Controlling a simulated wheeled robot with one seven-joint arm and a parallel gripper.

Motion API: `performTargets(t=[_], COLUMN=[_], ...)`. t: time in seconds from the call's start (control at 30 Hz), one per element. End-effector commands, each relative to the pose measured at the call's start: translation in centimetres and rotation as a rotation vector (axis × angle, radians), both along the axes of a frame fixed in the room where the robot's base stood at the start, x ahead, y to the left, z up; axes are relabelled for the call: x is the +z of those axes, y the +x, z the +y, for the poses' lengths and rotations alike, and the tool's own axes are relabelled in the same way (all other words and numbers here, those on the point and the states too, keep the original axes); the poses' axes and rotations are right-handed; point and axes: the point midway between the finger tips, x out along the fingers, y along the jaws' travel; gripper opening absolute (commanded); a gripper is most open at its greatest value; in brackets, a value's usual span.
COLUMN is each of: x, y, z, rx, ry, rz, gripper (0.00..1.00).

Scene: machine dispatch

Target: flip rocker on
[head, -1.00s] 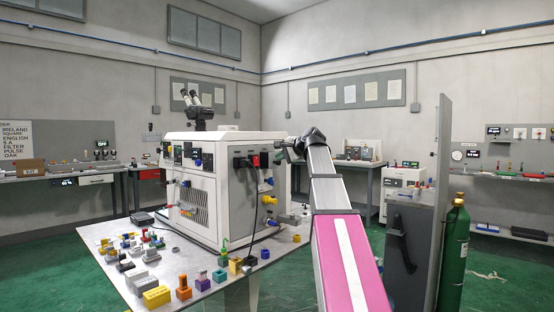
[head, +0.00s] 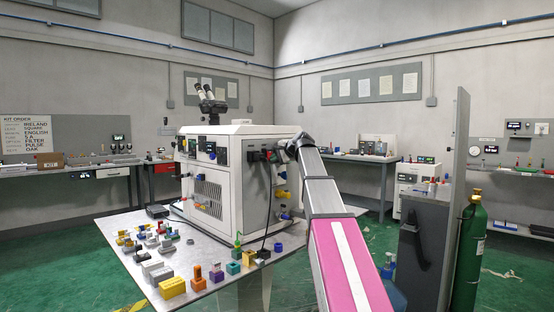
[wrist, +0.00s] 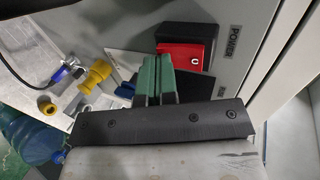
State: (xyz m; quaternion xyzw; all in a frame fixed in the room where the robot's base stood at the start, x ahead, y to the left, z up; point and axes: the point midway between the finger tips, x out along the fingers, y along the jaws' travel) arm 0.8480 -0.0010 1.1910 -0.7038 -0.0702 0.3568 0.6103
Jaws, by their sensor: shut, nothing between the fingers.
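The red rocker (wrist: 184,56) sits in a black housing (wrist: 190,36) beside the word POWER on the machine's pale side panel, in the wrist view. A small white mark shows on the rocker. My gripper (wrist: 156,62) has two green fingers pressed together, with nothing between them. Their tips are at the rocker's left edge in the picture; I cannot tell whether they touch it. In the head view the white machine (head: 225,165) stands on the table, and my arm reaches its right side. The rocker is mostly hidden there by my arm.
Yellow (wrist: 95,77) and blue (wrist: 65,72) connectors with a dark cable stand out from the panel left of my fingers. Several small coloured parts lie on the table (head: 130,222). A green gas cylinder (head: 468,255) and grey partition stand at right.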

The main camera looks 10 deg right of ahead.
Motion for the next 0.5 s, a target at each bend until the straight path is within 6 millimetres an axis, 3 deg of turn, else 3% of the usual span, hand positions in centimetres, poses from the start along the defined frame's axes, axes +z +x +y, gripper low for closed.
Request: performTargets(t=[0.5], x=[-0.19], y=[0.33], z=[0.25], rx=[0.002], ry=[0.03], rz=[-0.041], gripper=[0.0])
